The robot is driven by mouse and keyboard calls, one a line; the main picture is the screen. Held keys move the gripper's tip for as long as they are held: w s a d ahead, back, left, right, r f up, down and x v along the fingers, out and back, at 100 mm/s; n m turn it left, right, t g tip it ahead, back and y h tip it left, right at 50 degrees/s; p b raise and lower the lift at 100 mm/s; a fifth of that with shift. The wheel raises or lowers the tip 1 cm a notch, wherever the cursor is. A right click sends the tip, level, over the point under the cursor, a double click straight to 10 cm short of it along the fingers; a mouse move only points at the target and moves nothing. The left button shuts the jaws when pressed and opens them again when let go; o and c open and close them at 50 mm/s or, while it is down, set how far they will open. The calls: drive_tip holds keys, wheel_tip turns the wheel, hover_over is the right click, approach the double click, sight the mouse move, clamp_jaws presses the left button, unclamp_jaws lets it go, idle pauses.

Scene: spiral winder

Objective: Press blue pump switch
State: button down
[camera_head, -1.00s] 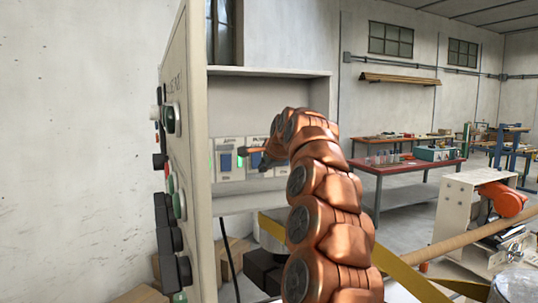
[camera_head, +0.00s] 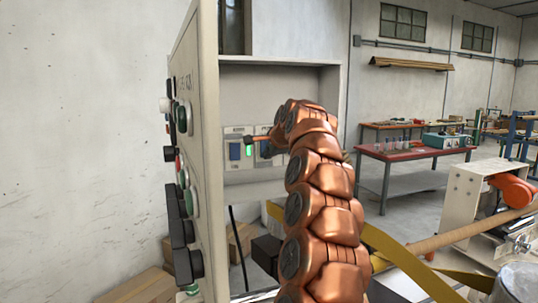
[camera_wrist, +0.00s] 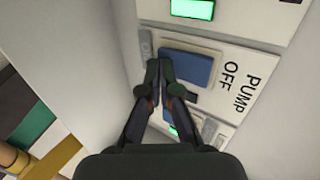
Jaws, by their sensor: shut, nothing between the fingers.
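The blue pump switch (camera_wrist: 188,68) is a blue rocker on a white plate marked PUMP and OFF in the wrist view. A small dark window sits beside it. My gripper (camera_wrist: 160,66) is shut and empty. Its fingertips overlap the switch's left edge in that picture; I cannot tell whether they touch it. In the head view my gripper (camera_head: 256,138) is small, in front of the switch plates inside the cabinet. A blue switch (camera_head: 235,150) with a lit green lamp shows at left there. The plate beside it is partly hidden by my arm.
A lit green lamp (camera_wrist: 192,9) on a neighbouring plate and another green lamp (camera_wrist: 173,130) flank the pump plate. The cabinet door (camera_head: 205,130) with buttons stands open at left. A red table (camera_head: 415,152) is behind, with a roller and yellow belt at right.

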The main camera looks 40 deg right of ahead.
drive_tip(key=shift+w+f+t+b, duration=0.1)
drive_tip(key=shift+w+t+b, duration=0.2)
drive_tip(key=shift+b, duration=0.4)
drive_tip(key=shift+s+r+p, duration=0.1)
drive_tip(key=shift+r+p, duration=0.45)
drive_tip(key=shift+r, duration=0.3)
drive_tip(key=shift+f, duration=0.1)
drive_tip(key=s+a+r+b, duration=0.1)
drive_tip(key=s+b, duration=0.2)
drive_tip(key=s, duration=0.3)
drive_tip(key=s+a+r+b, duration=0.2)
drive_tip(key=s+b, duration=0.2)
drive_tip(key=s, duration=0.3)
drive_tip(key=shift+a+r, duration=0.15)
drive_tip(key=shift+r, duration=0.1)
